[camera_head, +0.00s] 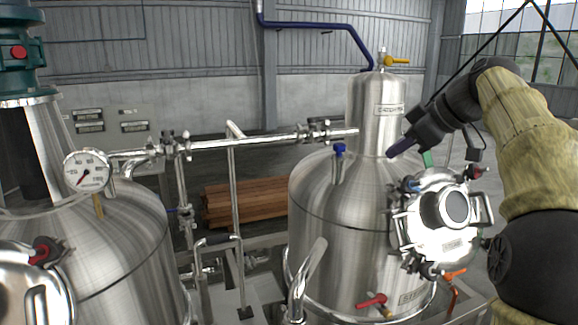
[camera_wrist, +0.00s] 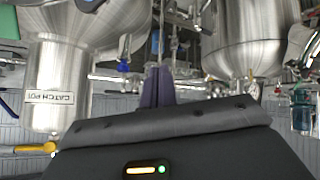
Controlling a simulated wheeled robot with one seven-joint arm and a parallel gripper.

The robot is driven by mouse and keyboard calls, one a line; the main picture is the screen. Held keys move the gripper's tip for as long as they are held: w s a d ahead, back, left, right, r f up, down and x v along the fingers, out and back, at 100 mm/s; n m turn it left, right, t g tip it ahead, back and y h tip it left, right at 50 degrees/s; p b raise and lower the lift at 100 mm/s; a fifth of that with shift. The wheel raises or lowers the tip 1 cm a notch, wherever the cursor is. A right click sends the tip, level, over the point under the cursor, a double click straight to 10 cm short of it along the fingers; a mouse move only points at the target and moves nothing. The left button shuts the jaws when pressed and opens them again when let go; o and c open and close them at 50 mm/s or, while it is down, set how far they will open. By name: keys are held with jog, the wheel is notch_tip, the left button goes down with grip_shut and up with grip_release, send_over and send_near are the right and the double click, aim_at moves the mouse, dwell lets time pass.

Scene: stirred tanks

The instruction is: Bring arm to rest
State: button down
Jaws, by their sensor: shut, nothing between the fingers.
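My arm comes in from the right in the head view, clad in a tan padded sleeve. My gripper (camera_head: 393,151) is at its end, dark, pointing left and down, in front of the narrow steel neck of the right tank (camera_head: 330,215). In the wrist view my gripper (camera_wrist: 157,84) shows with its purplish fingers together and nothing between them. I cannot tell the exact gap between the fingertips and the tank neck.
The right tank's round hatch (camera_head: 443,212) and blue-handled valve (camera_head: 339,150) are near my arm. A "CATCH POT" label (camera_wrist: 50,97) shows in the wrist view. A pipe (camera_head: 250,141) runs between the tanks. The left tank (camera_head: 120,235) carries a dial gauge (camera_head: 87,170). Wooden planks (camera_head: 245,202) lie behind.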

jog(key=s+a+f+m+g+h+b, duration=0.15)
jog(key=f+m, duration=0.25)
jog(key=f, duration=0.9)
jog(key=s+a+f+m+g+h+b, duration=0.1)
jog(key=s+a+f+m+h+b, duration=0.2)
jog(key=f, duration=1)
jog(key=s+a+f+m+g+h+b, duration=0.1)
jog(key=s+f+m, duration=0.3)
jog(key=s+f, duration=1.4)
notch_tip(320, 180, down, 3)
jog(key=shift+a+f+m+g+b, duration=0.15)
jog(key=shift+a+m+g+b, duration=0.25)
jog(key=shift+a+b, duration=0.3)
